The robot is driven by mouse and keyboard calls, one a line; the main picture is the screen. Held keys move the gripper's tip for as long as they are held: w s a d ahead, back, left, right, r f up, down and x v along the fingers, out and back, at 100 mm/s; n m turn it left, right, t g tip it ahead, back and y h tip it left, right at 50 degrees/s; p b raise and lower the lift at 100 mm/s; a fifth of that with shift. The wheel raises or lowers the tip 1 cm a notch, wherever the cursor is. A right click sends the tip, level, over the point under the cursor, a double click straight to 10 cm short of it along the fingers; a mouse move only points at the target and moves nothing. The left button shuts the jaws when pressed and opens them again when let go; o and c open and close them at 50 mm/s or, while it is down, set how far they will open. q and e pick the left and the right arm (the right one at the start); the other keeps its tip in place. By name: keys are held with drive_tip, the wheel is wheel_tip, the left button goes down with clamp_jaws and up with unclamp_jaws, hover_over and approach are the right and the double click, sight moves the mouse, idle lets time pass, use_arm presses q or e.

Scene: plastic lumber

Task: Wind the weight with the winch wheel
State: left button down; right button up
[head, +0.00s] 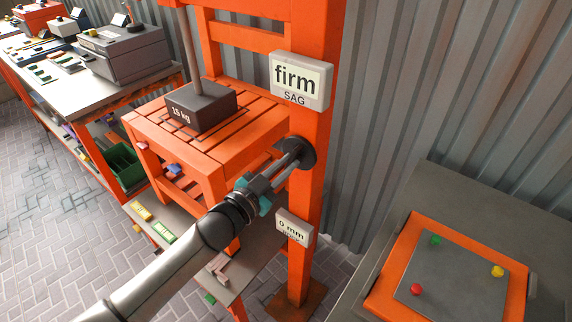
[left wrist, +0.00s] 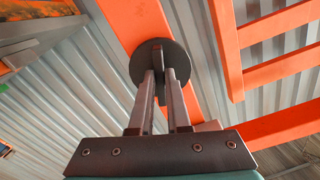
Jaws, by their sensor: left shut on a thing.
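The winch wheel (head: 309,153) is a dark round disc on the orange post, below the "firm SAG" sign. It also shows in the left wrist view (left wrist: 139,64). My left gripper (head: 292,158) reaches it from the lower left and is shut on the wheel's raised middle bar, with a finger on each side in the left wrist view (left wrist: 162,82). The weight (head: 201,106) is a dark block marked 15 kg. It sits on the orange slatted seat (head: 250,135), with a grey rod rising from its top. My right gripper is not in view.
The "firm SAG" sign (head: 300,80) and a "0 mm" sign (head: 294,228) are on the post. A panel with red, green and yellow buttons (head: 455,280) stands at the lower right. A workbench with grey machines (head: 125,55) is at the upper left. The brick floor at left is open.

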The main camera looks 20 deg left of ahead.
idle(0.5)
use_arm(q)
drive_tip(key=shift+m+p, duration=0.3)
drive_tip(key=shift+m, duration=0.4)
drive_tip(key=c, duration=0.9)
unclamp_jaws()
drive_tip(key=shift+s, duration=0.1)
drive_tip(key=v, duration=1.5)
drive_tip(key=shift+p, duration=0.4)
